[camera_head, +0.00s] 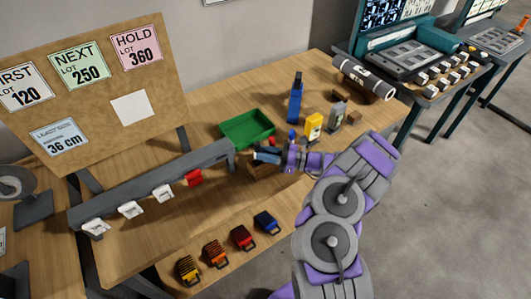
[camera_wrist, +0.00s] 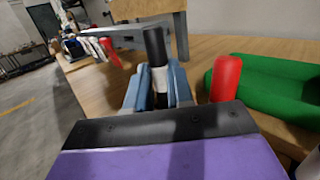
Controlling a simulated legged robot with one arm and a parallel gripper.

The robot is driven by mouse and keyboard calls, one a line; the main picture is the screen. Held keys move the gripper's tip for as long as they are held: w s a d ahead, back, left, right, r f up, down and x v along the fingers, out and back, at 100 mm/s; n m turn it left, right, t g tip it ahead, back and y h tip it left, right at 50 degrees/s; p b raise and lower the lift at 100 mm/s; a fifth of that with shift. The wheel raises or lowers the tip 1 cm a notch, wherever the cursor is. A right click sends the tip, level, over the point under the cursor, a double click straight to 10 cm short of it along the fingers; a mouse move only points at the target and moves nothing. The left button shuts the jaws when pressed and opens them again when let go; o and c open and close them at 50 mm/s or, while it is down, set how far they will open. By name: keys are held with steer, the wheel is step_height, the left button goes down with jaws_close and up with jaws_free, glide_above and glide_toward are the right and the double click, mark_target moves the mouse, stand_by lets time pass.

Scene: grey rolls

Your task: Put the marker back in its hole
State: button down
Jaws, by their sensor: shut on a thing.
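My gripper (camera_head: 267,156) is above a brown wooden block (camera_head: 262,171) on the workbench, in front of the green tray. In the wrist view, its two blue fingers (camera_wrist: 159,78) are shut on a marker with a black upper part (camera_wrist: 154,46) and a white band. The marker stands roughly upright between the fingers, and its lower end is hidden by my gripper. A red marker (camera_wrist: 226,78) stands just right of the fingers, apart from them. I cannot tell whether the held marker's lower end is in a hole.
The green tray (camera_head: 248,130) lies behind my gripper. A blue bottle (camera_head: 296,98), a yellow container (camera_head: 313,125) and a grey one (camera_head: 337,116) stand to the right. A grey rail (camera_head: 150,185) runs to the left. Several coloured clips, including a blue one (camera_head: 266,222), lie along the front edge.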

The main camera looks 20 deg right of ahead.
steer(key=shift+f+b, duration=0.65)
steer(key=shift+f, duration=0.45)
steer(key=c, duration=0.9)
jaws_free()
steer(key=p+v, duration=0.3)
steer(key=v, duration=1.4)
steer(key=shift+d+f, duration=0.1)
steer(key=shift+d, duration=0.1)
